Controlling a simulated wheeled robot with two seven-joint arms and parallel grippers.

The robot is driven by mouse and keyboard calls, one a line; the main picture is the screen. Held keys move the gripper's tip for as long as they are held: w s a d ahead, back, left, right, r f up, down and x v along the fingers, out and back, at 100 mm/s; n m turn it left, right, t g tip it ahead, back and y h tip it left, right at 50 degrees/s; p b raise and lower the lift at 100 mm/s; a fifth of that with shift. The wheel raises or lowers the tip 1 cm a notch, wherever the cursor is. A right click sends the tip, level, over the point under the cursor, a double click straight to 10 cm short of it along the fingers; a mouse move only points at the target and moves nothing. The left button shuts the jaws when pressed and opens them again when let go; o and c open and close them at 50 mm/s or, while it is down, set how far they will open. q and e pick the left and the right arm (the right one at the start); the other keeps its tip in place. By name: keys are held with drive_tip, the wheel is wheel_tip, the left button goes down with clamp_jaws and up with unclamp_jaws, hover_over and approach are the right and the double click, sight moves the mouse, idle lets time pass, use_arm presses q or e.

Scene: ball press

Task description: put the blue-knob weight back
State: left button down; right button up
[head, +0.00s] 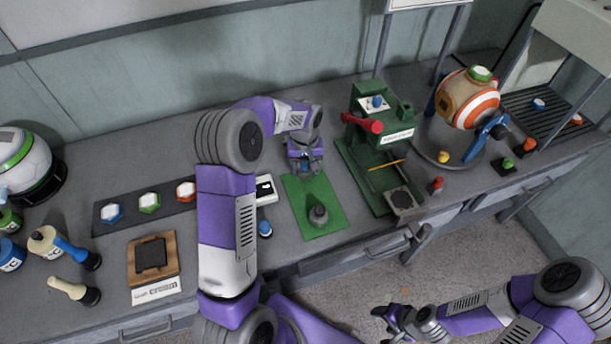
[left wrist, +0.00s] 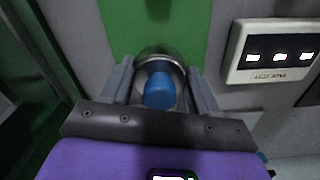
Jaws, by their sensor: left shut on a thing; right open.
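The blue-knob weight (left wrist: 160,92) is a round metal piece with a blue knob, seen between the fingers in the left wrist view. My left gripper (head: 304,168) is shut on it at the far end of the green mat (head: 328,192). In the head view the weight is mostly hidden by the gripper, with only a bit of blue showing. I cannot tell whether its base touches the mat. A second, dark grey weight (head: 318,215) stands on the near part of the mat. My right gripper (head: 388,318) is open and empty, low in front of the bench.
A white display box (left wrist: 272,52) stands beside the mat, partly hidden by my left arm in the head view. The green press (head: 378,130) with a red handle stands right of the mat. A small blue-topped object (head: 265,228) lies near the bench's front edge.

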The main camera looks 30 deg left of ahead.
sight(305, 175)
use_arm(q)
drive_tip(key=shift+f+b, duration=0.45)
drive_tip(key=shift+f, duration=1.65)
drive_tip(key=shift+f, duration=0.2)
drive_tip(key=shift+c, duration=1.3)
unclamp_jaws()
drive_tip(key=shift+r, duration=0.15)
wheel_tip(305, 175, up, 12)
drive_tip(key=p, duration=0.2)
drive_tip(key=shift+p, duration=0.3)
